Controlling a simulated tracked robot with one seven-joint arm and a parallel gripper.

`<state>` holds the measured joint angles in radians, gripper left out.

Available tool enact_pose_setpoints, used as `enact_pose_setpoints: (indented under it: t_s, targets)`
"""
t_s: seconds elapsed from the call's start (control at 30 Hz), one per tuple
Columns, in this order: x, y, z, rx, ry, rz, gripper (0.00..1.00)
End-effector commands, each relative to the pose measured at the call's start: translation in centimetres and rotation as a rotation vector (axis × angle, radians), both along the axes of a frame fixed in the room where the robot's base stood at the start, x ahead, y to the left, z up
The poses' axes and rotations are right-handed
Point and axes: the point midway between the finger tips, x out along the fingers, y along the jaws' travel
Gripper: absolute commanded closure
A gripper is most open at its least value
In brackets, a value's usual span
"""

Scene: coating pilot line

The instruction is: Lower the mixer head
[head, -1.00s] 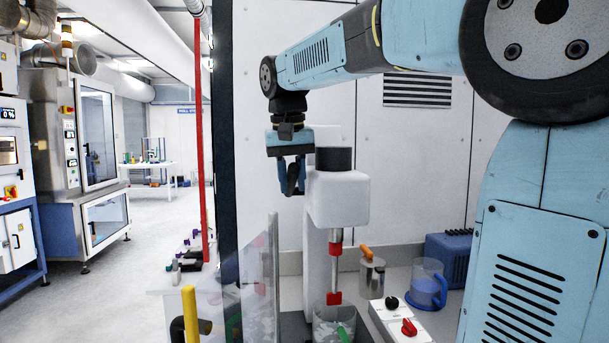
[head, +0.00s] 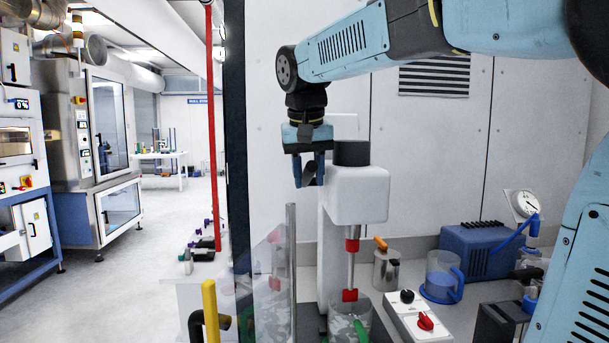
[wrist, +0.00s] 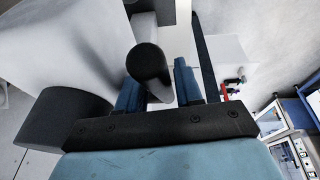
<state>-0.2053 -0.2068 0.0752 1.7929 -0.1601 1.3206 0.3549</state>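The mixer head (head: 356,193) is a white block with a black cap, raised on a white column. Its shaft (head: 351,271), with red collars, hangs down to a clear vessel (head: 349,318) below. My gripper (head: 309,183) is at the left side of the head, pointing down. In the wrist view, a black round handle (wrist: 148,62) lies between the two blue fingers of my gripper (wrist: 159,80) and fills the gap, so the fingers appear shut on it. The handle's far end is hidden.
A clear panel (head: 270,290) stands in front, left of the vessel. Right of the vessel are a metal can (head: 386,270), a control box with a red knob (head: 425,320), a blue-handled jug (head: 442,278) and a blue unit (head: 482,250). Open floor lies at left.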

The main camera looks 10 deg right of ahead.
Motion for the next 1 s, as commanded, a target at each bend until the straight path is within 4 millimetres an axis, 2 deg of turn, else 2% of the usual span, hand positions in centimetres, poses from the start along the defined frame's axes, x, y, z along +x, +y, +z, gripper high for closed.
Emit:
enact_pose_setpoints:
  t_s: [0.13, 0.27, 0.7, 0.83, 1.0]
  targets:
    - [-0.2, 0.1, 0.8, 0.000, -0.001, 0.000, 0.65]
    - [-0.7, 0.3, 2.6, 0.001, -0.003, 0.001, 0.65]
    - [-2.8, 1.2, 10.6, 0.001, -0.002, 0.001, 0.65]
    - [-3.2, 1.3, 12.1, 0.001, -0.002, 0.001, 0.65]
    - [-3.5, 1.4, 13.0, 0.001, -0.001, 0.001, 0.65]
